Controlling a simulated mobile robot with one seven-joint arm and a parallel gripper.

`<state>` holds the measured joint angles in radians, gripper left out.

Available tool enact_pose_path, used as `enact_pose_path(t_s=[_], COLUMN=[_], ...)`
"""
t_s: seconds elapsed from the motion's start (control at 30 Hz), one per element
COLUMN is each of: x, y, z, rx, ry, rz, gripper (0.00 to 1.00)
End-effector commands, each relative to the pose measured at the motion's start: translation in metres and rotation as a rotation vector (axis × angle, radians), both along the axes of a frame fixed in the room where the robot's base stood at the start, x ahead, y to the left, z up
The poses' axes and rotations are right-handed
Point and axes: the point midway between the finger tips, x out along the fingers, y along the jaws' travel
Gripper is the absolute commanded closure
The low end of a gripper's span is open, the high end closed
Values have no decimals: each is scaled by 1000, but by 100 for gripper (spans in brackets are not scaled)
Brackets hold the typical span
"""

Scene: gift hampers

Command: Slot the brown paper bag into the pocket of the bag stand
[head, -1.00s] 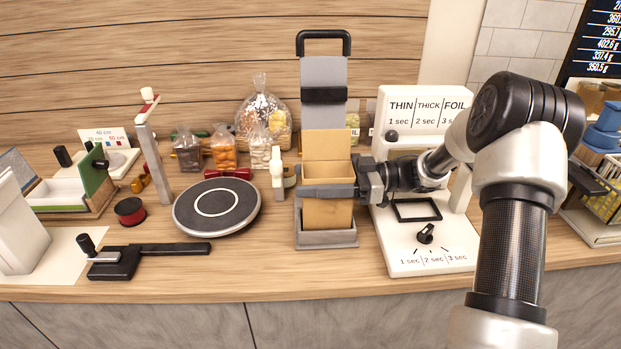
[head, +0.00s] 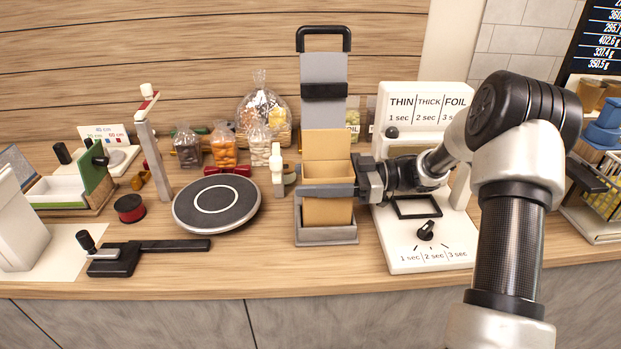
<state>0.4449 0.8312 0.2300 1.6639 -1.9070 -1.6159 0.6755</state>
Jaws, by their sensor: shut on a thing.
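The brown paper bag (head: 327,211) is upright at the bag stand, with its tall back panel rising behind its open top. The bag stand (head: 324,75) has a grey back plate, a black handle on top and a grey pocket (head: 327,236) at its base. The bag's lower end is inside the pocket, behind its front wall; whether it touches the bottom is hidden. My gripper (head: 329,190) reaches in from the right and is shut on the bag, with a finger lying across its front. The other finger is hidden.
A white sealer (head: 428,255) with a dial stands just right of the stand, close to my gripper. A round turntable (head: 217,204) and a small cream dispenser (head: 277,172) are to the left. Filled clear bags (head: 223,147) stand behind. The counter's front strip is clear.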

Motion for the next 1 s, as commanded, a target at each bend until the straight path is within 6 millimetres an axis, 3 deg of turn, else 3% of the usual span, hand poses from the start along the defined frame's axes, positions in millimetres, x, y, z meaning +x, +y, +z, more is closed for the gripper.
enact_pose_path(t_s=[1.0], x=[0], y=[0], z=[-8], rx=[1], ry=[-1], rz=[0], gripper=[92])
